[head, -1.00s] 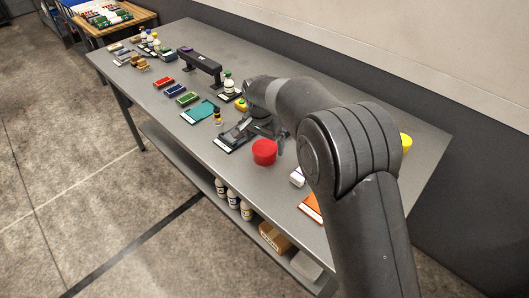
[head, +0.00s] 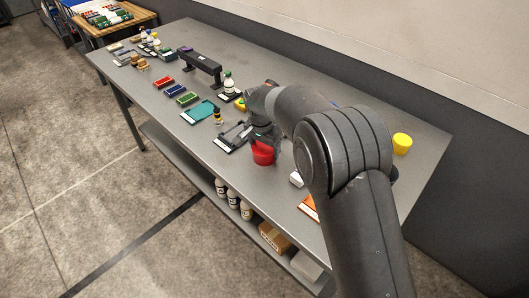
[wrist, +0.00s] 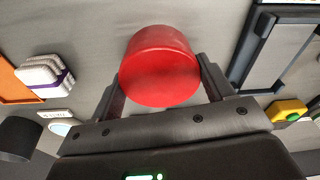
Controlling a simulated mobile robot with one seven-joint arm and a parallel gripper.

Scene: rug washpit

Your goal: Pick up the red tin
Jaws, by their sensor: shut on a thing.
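The red tin (head: 263,154) is a short round red cylinder on the grey table (head: 330,122), in the front half of the tabletop. It also shows large in the wrist view (wrist: 160,68), between the two fingers. My gripper (head: 263,143) is over the tin from above, and its fingers (wrist: 160,90) are shut on the tin's sides. The gripper hides the upper part of the tin in the head view. I cannot tell whether the tin is clear of the tabletop.
A dark-framed tray (head: 231,138) lies just left of the tin. A white block (head: 296,179) and an orange board (head: 309,207) lie to its right. A yellow tin (head: 402,143) stands at the back right.

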